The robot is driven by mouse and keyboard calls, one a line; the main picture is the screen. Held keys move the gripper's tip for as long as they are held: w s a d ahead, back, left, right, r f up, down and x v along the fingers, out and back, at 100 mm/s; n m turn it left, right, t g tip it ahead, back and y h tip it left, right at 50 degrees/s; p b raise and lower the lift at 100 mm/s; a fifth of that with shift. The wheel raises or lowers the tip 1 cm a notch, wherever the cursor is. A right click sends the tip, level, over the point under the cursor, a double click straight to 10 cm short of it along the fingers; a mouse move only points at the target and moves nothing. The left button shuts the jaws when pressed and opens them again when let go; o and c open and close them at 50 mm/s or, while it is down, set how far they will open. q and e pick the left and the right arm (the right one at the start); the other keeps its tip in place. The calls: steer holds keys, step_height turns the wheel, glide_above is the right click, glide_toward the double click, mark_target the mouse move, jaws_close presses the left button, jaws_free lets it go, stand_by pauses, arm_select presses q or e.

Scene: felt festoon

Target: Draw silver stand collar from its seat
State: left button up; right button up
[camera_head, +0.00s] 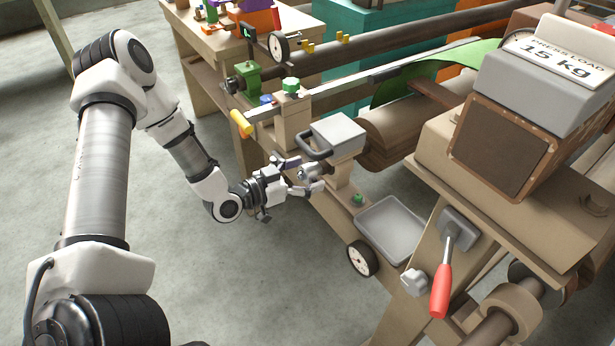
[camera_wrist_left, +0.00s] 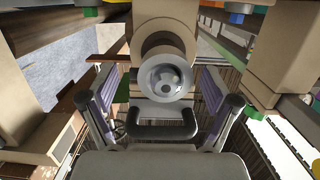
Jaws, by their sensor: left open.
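A silver collar (camera_wrist_left: 165,77) with a round opening sits at the end of a beige cylindrical post in the left wrist view. In the head view, a silver piece that looks like the same collar (camera_head: 310,172) shows beside the bench frame, partly hidden by my fingers. My left gripper (camera_head: 305,178) is open, with its fingers reaching toward it. In the wrist view, the fingers (camera_wrist_left: 160,105) stand apart on both sides, lower than the collar's centre. I cannot tell whether they touch it. My right gripper is not in view.
A grey box (camera_head: 340,134) with a black handle (camera_head: 312,150) stands just above the gripper. A grey tray (camera_head: 391,229), a wheel (camera_head: 362,258) and a red-handled lever (camera_head: 441,291) are to the right. Open floor (camera_head: 270,290) lies below the gripper.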

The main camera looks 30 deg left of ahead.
arm_select(q)
steer(key=shift+w+d, duration=0.2)
steer(key=shift+w, duration=0.15)
steer(key=shift+c, duration=0.3)
steer(key=c, duration=1.3)
steer(key=shift+f+p+v, duration=0.2)
steer(key=shift+p+v, duration=0.75)
steer(key=shift+v, duration=0.3)
steer(key=shift+f+p+v, duration=0.15)
steer(key=shift+p+v, duration=0.8)
steer(key=shift+v, duration=0.3)
steer(key=shift+s+a+p, duration=0.3)
steer(key=shift+s+p, duration=0.05)
steer(key=shift+s, duration=0.3)
